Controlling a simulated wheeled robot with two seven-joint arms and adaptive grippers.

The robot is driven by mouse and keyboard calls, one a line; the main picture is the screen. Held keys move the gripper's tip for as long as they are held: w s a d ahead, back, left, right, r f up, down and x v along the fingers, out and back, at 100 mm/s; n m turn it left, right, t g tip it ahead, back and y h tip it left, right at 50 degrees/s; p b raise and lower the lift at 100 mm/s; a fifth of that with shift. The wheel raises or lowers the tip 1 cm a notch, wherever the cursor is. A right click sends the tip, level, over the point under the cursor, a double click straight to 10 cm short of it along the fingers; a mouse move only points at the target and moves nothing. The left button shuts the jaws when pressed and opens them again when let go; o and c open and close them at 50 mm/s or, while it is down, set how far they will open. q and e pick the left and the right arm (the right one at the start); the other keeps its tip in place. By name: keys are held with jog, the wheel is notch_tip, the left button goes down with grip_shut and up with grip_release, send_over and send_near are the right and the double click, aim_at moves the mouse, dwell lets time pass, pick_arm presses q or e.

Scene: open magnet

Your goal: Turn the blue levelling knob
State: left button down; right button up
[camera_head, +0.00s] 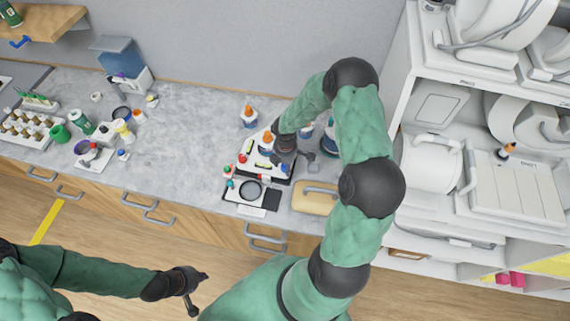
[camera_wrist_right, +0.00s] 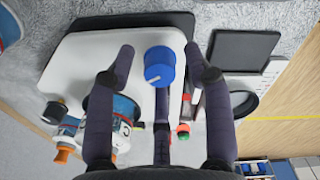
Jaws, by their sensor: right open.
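The blue levelling knob (camera_wrist_right: 158,66) is a short cylinder with a white mark, on the white plate of the device (camera_wrist_right: 80,64). In the head view the white device (camera_head: 250,161) stands on the worktop, partly covered by my right arm. My right gripper (camera_wrist_right: 158,50) is open above the device. In the wrist view its two fingers stand on either side of the knob with a gap to each; I cannot tell how far the knob is below the fingertips. My left gripper (camera_head: 199,291) is open and empty, low over the floor, away from the worktop.
A flat device with a dark round disc (camera_head: 250,190) lies in front of the white one. A tan padded case (camera_head: 315,198) is to its right. An orange-capped bottle (camera_head: 249,116) stands behind. Shelving with white equipment (camera_head: 430,165) bounds the right. The worktop's left-middle is clear.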

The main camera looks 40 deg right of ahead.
grip_shut()
jog(key=shift+w+f+m+b, duration=0.1)
jog(key=shift+f+m+b, duration=0.05)
jog(key=shift+m+b, duration=1)
jog(key=m+b, duration=0.7)
jog(key=shift+m, duration=0.35)
jog(key=shift+m+b, duration=1)
jog(key=shift+m, duration=0.5)
